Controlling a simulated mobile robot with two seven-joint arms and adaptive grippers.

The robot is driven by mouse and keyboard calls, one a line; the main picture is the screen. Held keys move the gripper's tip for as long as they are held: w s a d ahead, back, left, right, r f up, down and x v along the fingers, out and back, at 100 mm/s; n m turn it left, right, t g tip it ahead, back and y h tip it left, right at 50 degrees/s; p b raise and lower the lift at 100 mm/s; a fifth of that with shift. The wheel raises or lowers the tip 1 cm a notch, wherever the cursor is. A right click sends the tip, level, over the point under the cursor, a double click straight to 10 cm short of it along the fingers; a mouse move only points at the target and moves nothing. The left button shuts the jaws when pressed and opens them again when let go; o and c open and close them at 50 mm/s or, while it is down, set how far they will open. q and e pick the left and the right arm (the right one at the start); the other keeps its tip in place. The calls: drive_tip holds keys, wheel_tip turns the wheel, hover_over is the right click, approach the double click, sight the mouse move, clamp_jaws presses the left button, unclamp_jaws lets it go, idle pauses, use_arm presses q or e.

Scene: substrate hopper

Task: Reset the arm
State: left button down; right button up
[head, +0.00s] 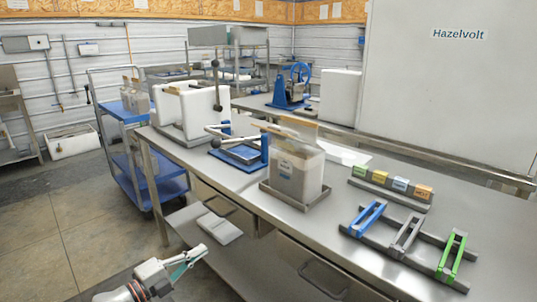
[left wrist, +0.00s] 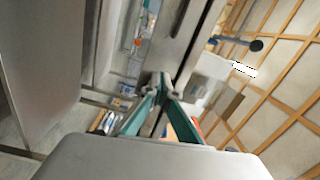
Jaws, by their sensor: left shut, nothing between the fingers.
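My left gripper (head: 190,260) is low in the head view, in front of the steel bench and below its top. Its teal fingers are shut, with nothing between them. In the left wrist view the shut fingertips (left wrist: 160,82) meet in the middle of the picture, touching no object that I can make out. My right gripper shows in neither view.
The steel bench (head: 330,240) holds a hopper bin (head: 296,172) on a tray, a blue-based press (head: 240,155), a rack of coloured blocks (head: 390,187) and blue, grey and green holders (head: 407,232). A blue cart (head: 125,120) stands behind left.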

use_arm(q)
drive_tip(key=s+d+f+n+g+y+p, duration=0.1)
drive_tip(key=s+f+n+y+p, duration=0.2)
drive_tip(key=s, duration=0.9)
drive_tip(key=s+d+f+n+g+y+p, duration=0.1)
drive_tip(key=s+f+n, duration=0.4)
drive_tip(key=s+n, duration=0.5)
drive_tip(key=s+d+f+n+g+y+p, duration=0.2)
drive_tip(key=s+f+n+y+p, duration=0.2)
drive_tip(key=s, duration=1.2)
drive_tip(key=n, duration=0.3)
drive_tip(key=shift+f+y+p, duration=0.3)
drive_tip(key=shift+f+p, duration=0.1)
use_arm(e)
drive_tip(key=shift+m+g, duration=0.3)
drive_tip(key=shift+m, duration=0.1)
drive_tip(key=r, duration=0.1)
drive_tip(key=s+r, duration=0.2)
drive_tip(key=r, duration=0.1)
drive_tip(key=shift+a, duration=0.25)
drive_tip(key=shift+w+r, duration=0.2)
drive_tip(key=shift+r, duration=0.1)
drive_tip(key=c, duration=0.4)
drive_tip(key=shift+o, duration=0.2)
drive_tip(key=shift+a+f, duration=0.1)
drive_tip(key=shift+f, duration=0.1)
